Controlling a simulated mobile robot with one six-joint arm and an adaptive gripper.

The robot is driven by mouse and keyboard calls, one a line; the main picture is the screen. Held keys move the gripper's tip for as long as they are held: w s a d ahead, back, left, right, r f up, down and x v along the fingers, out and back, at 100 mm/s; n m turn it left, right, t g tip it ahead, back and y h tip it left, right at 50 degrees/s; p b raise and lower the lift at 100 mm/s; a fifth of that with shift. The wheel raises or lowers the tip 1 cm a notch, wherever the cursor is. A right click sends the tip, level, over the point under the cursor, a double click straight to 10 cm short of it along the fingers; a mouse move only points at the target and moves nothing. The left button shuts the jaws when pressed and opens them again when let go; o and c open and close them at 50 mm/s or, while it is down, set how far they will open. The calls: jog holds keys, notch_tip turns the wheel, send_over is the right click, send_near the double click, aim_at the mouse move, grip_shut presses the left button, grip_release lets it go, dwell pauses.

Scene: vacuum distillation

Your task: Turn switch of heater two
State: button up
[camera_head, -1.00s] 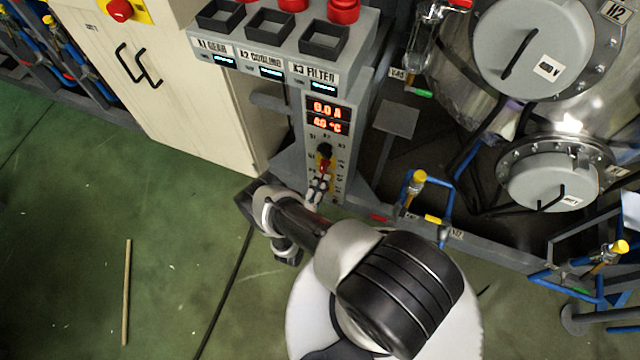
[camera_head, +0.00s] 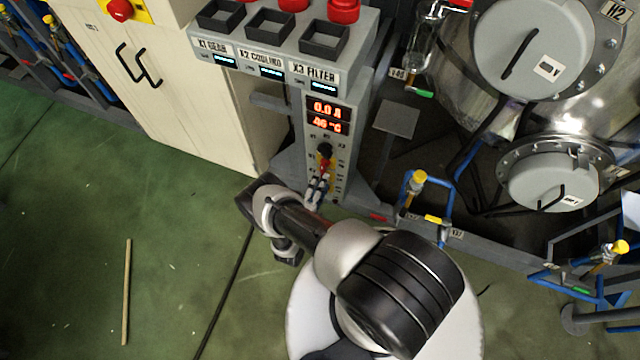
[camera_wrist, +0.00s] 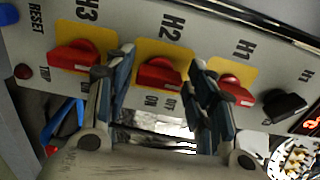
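In the wrist view, a grey panel carries three red switches on yellow plates. The H2 switch (camera_wrist: 160,75) is in the middle, the H3 switch (camera_wrist: 75,57) to its left and the H1 switch (camera_wrist: 232,90) to its right. My gripper (camera_wrist: 163,62) is open, with one finger on each side of the H2 switch. The right finger lies between H2 and H1. I cannot tell whether either finger touches the H2 switch. In the head view, my gripper (camera_head: 318,187) is at the front of the control column (camera_head: 345,135) and hides its lower switches.
Lit displays (camera_head: 327,114) are above the switches. A cream cabinet (camera_head: 160,85) stands left, steel vessels (camera_head: 520,110) right. Green floor (camera_head: 90,220) is open at left.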

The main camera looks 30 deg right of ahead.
jog(key=shift+o, duration=0.7)
jog(key=v, duration=1.2)
